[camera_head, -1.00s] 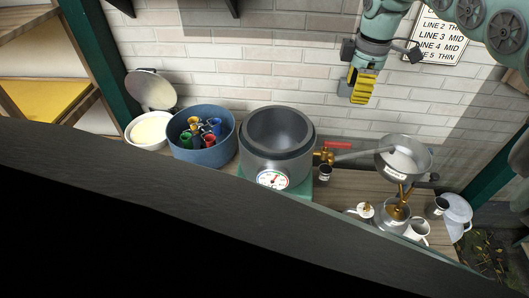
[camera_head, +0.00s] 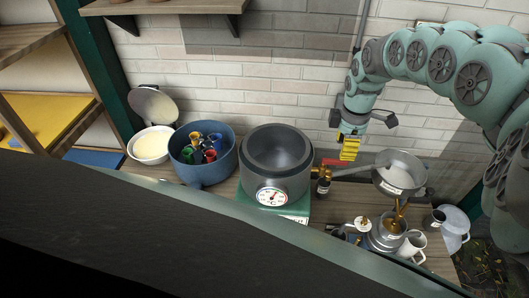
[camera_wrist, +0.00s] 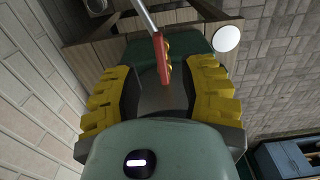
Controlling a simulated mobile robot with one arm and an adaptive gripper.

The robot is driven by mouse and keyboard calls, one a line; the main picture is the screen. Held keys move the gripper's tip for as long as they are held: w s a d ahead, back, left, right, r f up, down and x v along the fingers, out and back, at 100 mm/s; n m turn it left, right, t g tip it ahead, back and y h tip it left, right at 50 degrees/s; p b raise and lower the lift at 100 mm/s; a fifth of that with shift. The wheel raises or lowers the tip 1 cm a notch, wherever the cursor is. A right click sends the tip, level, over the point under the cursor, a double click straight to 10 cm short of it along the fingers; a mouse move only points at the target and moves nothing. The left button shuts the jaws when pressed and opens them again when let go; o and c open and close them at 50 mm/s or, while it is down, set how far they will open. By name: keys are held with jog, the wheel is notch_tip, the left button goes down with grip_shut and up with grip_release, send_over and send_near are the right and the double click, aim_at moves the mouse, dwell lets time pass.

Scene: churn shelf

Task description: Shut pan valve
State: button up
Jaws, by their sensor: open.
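The grey metal pan (camera_head: 281,150) with a round dial on its front stands on a green base on the shelf. A brass valve (camera_head: 319,177) with a red lever (camera_head: 334,162) sits on its right side. My gripper (camera_head: 349,150) hangs close above the valve, its yellow fingers partly in front of the red lever. In the wrist view the gripper (camera_wrist: 165,95) is open, and the red lever (camera_wrist: 162,62) shows between its two yellow fingers. I cannot tell whether they touch it.
A blue tub (camera_head: 202,170) with coloured pieces and a white bowl (camera_head: 152,146) stand left of the pan. A steel saucepan (camera_head: 400,176) is right of the valve, above a brass-and-metal device. A dark beam crosses the front. The white brick wall is behind.

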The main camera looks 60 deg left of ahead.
aim_at(339, 159)
jog(key=f, duration=0.4)
jog(key=shift+s+a+f, duration=0.1)
jog(key=shift+s+a, duration=0.1)
jog(key=shift+a, duration=0.05)
jog(key=shift+w+d+f, duration=0.1)
jog(key=shift+d+f, duration=0.05)
jog(key=shift+f, duration=0.4)
jog(key=shift+o, duration=0.2)
grip_shut()
